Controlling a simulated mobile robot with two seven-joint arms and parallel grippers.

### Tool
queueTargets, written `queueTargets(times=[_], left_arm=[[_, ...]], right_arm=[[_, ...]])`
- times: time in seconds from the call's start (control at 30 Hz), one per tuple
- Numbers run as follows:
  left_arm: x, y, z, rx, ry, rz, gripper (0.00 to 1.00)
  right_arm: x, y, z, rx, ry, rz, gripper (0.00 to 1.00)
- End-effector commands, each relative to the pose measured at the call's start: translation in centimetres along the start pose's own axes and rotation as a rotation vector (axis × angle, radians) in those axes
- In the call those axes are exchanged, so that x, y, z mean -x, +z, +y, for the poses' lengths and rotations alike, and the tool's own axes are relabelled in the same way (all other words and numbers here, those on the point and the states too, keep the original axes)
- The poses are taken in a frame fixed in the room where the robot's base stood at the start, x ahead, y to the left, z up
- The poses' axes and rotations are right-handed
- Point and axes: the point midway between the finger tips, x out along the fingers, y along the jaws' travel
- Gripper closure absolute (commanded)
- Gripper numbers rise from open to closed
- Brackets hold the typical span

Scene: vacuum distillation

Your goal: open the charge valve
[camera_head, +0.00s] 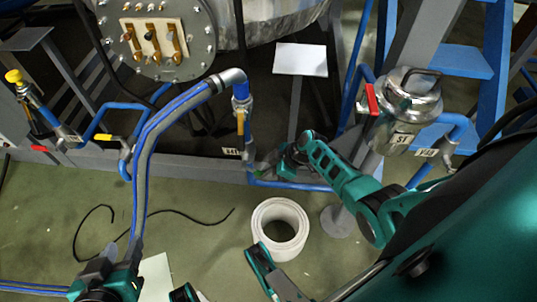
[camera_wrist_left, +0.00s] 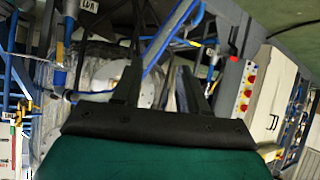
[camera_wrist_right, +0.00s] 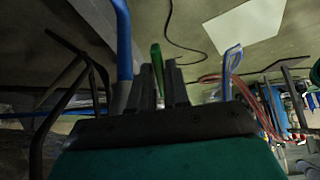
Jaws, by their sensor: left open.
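A green lever (camera_wrist_right: 157,68) shows between the fingers of my right gripper (camera_wrist_right: 161,82) in the right wrist view. The fingers are close together and appear shut on it. In the head view, my right gripper (camera_head: 272,164) is by the low blue pipe, below the yellow-handled valve (camera_head: 240,122); its fingertips are partly hidden. I cannot read which valve is labelled charge. My left gripper (camera_head: 112,258) is at the lower left, by the striped hose. In the left wrist view, its fingers (camera_wrist_left: 160,80) stand apart with nothing clearly between them.
A striped blue-grey hose (camera_head: 146,160) rises from beside my left gripper to an elbow. A red-handled valve (camera_head: 372,99) stands by a metal vessel (camera_head: 411,105) at right. A white ring-shaped roll (camera_head: 264,212) lies on the floor. A black cable (camera_head: 190,212) crosses the open floor.

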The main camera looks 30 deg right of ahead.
Motion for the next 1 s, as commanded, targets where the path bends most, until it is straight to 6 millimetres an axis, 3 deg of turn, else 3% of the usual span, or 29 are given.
queueTargets(times=[0.2, 0.47, 0.7, 1.0], left_arm=[[0.0, 0.0, -0.1, 0.001, -0.002, 0.0, 0.57], [0.1, -0.1, -0.1, 0.001, -0.003, -0.001, 0.57], [1.2, -1.2, -0.2, 0.004, -0.012, 0.003, 0.57], [1.6, -0.9, -0.9, 0.003, -0.031, -0.008, 0.57]], right_arm=[[0.0, 0.0, 0.0, 0.0, 0.0, 0.001, 0.63], [0.2, -0.1, 0.0, 0.0, 0.0, 0.001, 0.63], [3.9, -0.2, 0.0, 0.002, 0.002, -0.002, 0.63], [7.4, -0.1, 0.0, 0.001, -0.001, 0.0, 0.63]])
